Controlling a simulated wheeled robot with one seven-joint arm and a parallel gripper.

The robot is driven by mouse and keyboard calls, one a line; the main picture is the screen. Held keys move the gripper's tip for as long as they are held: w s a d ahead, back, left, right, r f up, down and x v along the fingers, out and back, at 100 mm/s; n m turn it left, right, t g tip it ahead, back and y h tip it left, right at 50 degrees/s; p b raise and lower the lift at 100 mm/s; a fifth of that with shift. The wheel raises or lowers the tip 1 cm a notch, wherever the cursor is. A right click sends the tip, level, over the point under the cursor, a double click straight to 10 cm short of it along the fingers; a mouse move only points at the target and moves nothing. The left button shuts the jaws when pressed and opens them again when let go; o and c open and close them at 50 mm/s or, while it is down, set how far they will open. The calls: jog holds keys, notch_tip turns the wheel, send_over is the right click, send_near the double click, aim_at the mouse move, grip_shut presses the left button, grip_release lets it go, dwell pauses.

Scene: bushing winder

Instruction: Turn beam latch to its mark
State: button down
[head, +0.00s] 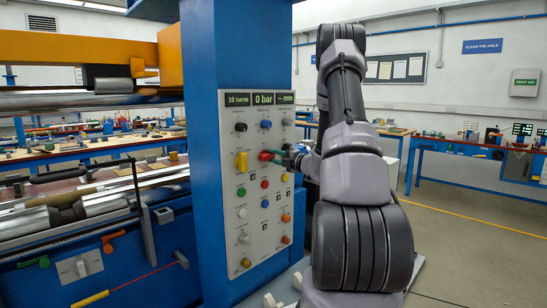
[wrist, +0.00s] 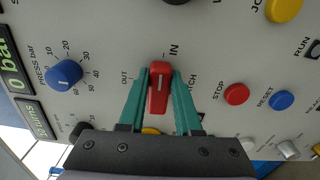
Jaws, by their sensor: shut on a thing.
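The beam latch is a red bar-shaped knob (wrist: 158,90) in the wrist view, on the pale grey panel. OUT is printed to its left and IN above it to the right; a label ending in "TCH" is partly hidden by a finger. The knob's long side runs nearly up and down in this view, with a thin pale line on its face. My gripper (wrist: 160,82) has its teal fingers on either side of the knob, shut on it. In the head view the red knob (head: 265,156) shows at the tip of my gripper (head: 275,157).
The control panel (head: 229,210) is on a blue column (head: 215,60). Near the latch in the wrist view are a blue pressure knob (wrist: 64,75), a red STOP button (wrist: 237,94) and a blue RESET button (wrist: 281,100). A yellow knob (head: 241,162) sits left of it in the head view.

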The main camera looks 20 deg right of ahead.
jog(key=shift+f+m, duration=0.15)
jog(key=shift+m, duration=0.35)
jog(key=c, duration=0.6)
grip_release()
jog(key=shift+s+d, duration=0.1)
jog(key=shift+s, duration=0.05)
jog(key=v, duration=1)
jog(key=shift+s, duration=0.25)
